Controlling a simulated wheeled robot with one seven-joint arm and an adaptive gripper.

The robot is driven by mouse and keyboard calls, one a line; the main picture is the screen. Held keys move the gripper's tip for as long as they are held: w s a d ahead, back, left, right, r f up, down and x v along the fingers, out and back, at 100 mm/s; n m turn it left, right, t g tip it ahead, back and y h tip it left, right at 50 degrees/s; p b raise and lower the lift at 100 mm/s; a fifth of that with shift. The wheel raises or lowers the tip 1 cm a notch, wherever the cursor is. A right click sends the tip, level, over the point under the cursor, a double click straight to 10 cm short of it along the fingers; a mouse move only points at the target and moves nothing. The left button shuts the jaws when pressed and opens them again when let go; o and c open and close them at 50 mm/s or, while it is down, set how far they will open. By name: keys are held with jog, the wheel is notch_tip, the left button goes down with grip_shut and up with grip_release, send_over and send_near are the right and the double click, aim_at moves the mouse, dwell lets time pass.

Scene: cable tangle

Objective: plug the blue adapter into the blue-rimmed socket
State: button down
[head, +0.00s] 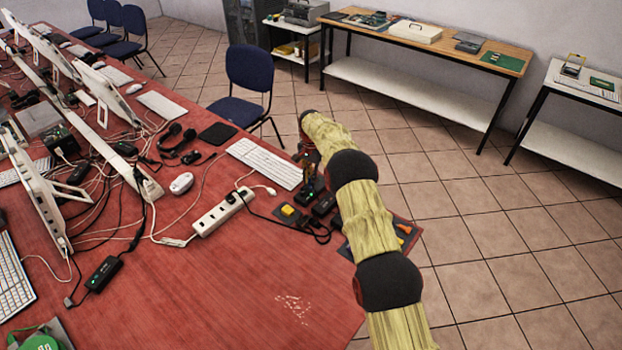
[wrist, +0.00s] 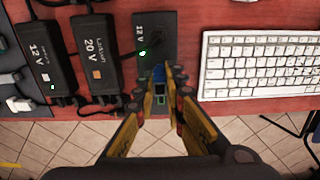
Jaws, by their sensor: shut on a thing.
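My gripper (wrist: 161,82) points at the table's near edge, its fingertips close together around a small blue piece, the blue adapter (wrist: 159,72). Only a little of the adapter shows between the fingers. Just beyond it lies a black box marked 12 V (wrist: 153,33) with a lit green light. The adapter's far end is close to this box; I cannot tell if they touch. A small green-edged part (wrist: 160,98) shows between the fingers. I cannot make out the blue-rimmed socket in either view.
Left of the box lie a 20 V adapter (wrist: 95,48) and another 12 V adapter (wrist: 45,58) with cables. A white keyboard (wrist: 258,64) is on the right. The head view shows a white power strip (head: 222,212), tangled cables and clear red table (head: 230,290) at the front.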

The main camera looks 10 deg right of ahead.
jog(key=shift+f, duration=0.7)
jog(key=c, duration=1.9)
grip_release()
jog(key=shift+o, duration=0.7)
notch_tip(320, 180, up, 12)
